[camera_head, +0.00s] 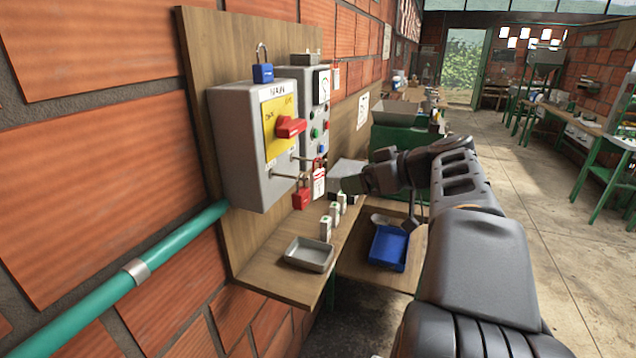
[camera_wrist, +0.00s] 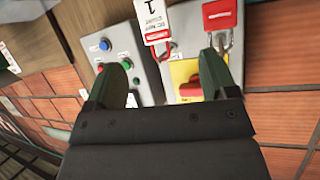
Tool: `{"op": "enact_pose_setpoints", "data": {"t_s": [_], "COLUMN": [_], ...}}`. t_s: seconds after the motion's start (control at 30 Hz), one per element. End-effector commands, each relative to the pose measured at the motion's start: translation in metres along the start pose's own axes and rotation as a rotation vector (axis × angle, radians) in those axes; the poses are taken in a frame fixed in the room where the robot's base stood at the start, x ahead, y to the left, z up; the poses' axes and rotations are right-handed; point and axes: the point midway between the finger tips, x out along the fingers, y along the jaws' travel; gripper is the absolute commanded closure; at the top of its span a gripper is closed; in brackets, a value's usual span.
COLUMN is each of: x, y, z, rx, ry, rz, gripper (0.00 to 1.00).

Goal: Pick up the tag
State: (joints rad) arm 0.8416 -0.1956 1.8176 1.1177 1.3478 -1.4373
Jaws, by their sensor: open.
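The tag (camera_head: 319,183) is a small white card with red markings, hanging upright in front of the grey control boxes. In the wrist view the tag (camera_wrist: 153,22) shows inverted at the top, beyond the fingertips and between their lines, with a red hook or hasp at its end. My gripper (camera_head: 348,185) is just right of the tag in the head view, pointing left at it. In the wrist view my gripper (camera_wrist: 158,72) has its two dark green fingers spread wide with nothing between them. I see no contact with the tag.
A red padlock (camera_head: 302,198) hangs just left of the tag. The grey main switch box (camera_head: 235,150) has a red handle (camera_head: 290,127). Below, a shelf holds a grey tray (camera_head: 310,254) and small white blocks (camera_head: 326,228). A blue bin (camera_head: 388,248) sits lower right.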

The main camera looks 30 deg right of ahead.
Motion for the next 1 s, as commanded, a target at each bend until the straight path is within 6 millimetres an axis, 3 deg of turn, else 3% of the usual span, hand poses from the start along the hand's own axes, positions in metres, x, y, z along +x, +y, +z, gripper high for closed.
{"op": "enact_pose_setpoints", "data": {"t_s": [0.1, 0.43, 0.77, 1.0], "x": [-0.002, 0.052, 0.075, 0.106], "y": [0.01, 0.011, 0.011, 0.009], "z": [-0.011, -0.017, -0.019, -0.023], "rx": [-0.049, -0.062, -0.063, -0.06], "ry": [0.051, 0.062, 0.061, 0.06], "rz": [0.012, 0.012, 0.015, 0.014], "gripper": [0.21, 0.21, 0.21, 0.21]}}
